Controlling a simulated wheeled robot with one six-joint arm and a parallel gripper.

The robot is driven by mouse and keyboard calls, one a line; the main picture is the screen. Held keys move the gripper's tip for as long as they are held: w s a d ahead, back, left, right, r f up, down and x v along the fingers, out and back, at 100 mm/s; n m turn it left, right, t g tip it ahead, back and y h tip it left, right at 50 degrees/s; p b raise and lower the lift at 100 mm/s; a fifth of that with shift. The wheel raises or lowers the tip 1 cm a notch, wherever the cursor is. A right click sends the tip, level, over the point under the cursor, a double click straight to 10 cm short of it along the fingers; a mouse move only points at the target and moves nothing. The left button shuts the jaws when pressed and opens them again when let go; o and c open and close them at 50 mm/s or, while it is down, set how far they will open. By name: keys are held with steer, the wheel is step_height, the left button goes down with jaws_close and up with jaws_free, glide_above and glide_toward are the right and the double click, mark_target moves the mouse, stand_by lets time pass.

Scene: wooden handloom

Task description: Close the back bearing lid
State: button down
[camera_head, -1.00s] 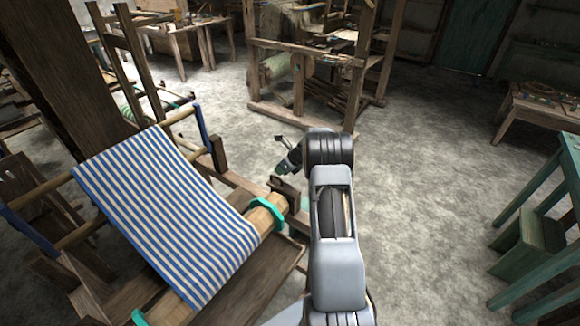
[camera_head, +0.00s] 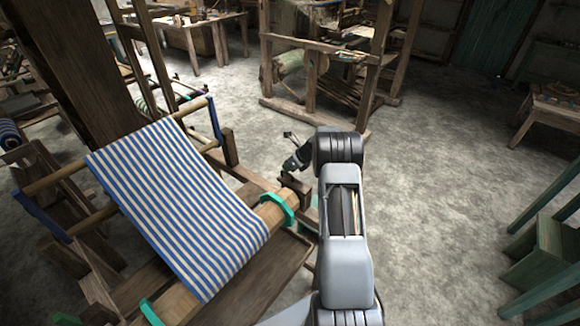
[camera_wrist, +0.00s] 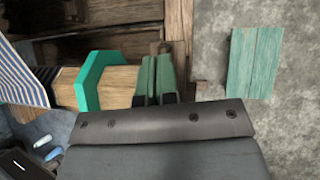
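My gripper (camera_wrist: 157,80) shows in the wrist view with two green fingers side by side, nearly touching, with nothing visible between them. They are beside the end of the wooden cloth beam (camera_wrist: 118,84), just right of its teal ring (camera_wrist: 93,82). The fingertips lie close to a brown wooden block (camera_wrist: 178,22) at the beam end; contact cannot be told. A teal-green wooden board (camera_wrist: 255,62) lies to the right of the fingers; whether it is the back bearing lid is unclear.
Blue-and-white striped cloth (camera_head: 180,205) covers the beam. A green stool (camera_head: 540,255) stands at the right. Another wooden loom (camera_head: 330,75) stands behind. The grey floor between them is clear.

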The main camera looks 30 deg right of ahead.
steer(key=shift+s+a+f, duration=0.15)
steer(key=shift+a+f, duration=0.15)
steer(key=shift+f, duration=0.2)
steer(key=w+d+r+p, duration=0.1)
steer(key=d+r, duration=0.2)
steer(key=r, duration=1.1)
steer(key=shift+w+r, duration=0.3)
steer(key=shift+r, duration=0.1)
steer(key=s+a+f+n+g+h, duration=0.1)
steer(key=s+a+f+n+g, duration=0.2)
steer(key=s+n, duration=0.6)
steer(key=s+a+r+n+h, duration=0.1)
steer(key=s+a+r+n, duration=0.3)
steer(key=s+a+n, duration=0.2)
steer(key=s+a+r+n+t+h, duration=0.1)
steer(key=s+a+r+n, duration=0.3)
steer(key=s+a+n, duration=0.2)
steer(key=s+a+r+n+h, duration=0.2)
steer(key=s+a+r+n, duration=0.2)
steer(key=s+n, duration=0.5)
steer(key=s+a, duration=0.1)
steer(key=s, duration=0.3)
steer(key=shift+a+r+t, duration=0.35)
steer(key=shift+a+t, duration=0.05)
